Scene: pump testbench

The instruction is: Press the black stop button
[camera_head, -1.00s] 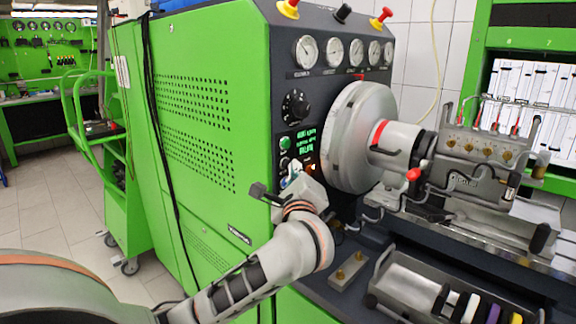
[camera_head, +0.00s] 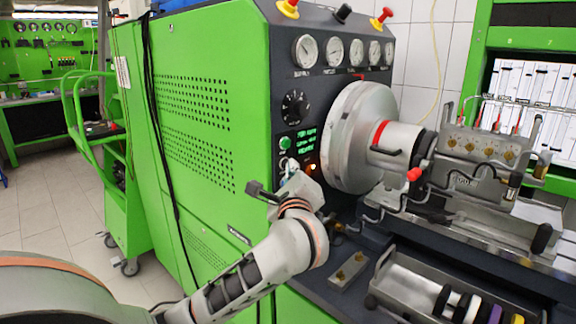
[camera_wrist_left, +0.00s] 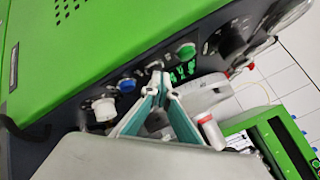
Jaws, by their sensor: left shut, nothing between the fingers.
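My left gripper (camera_head: 290,170) is at the control panel on the front of the green test bench, below the green button (camera_head: 285,143). In the left wrist view its teal-lined fingers (camera_wrist_left: 167,84) are shut and hold nothing. A dark round button with a pale ring, which looks like the black stop button (camera_wrist_left: 154,67), lies between the green button (camera_wrist_left: 187,51) and the blue button (camera_wrist_left: 127,85). The fingertips lie very close to it and partly cover it; I cannot tell whether they touch it. My right gripper is not in view.
A black dial (camera_head: 295,107) and round gauges sit above the buttons. The large grey chuck (camera_head: 358,138) stands close to the right of my left gripper. A metal tray (camera_head: 410,287) lies at the lower right. A white knob (camera_wrist_left: 105,109) is beside the blue button.

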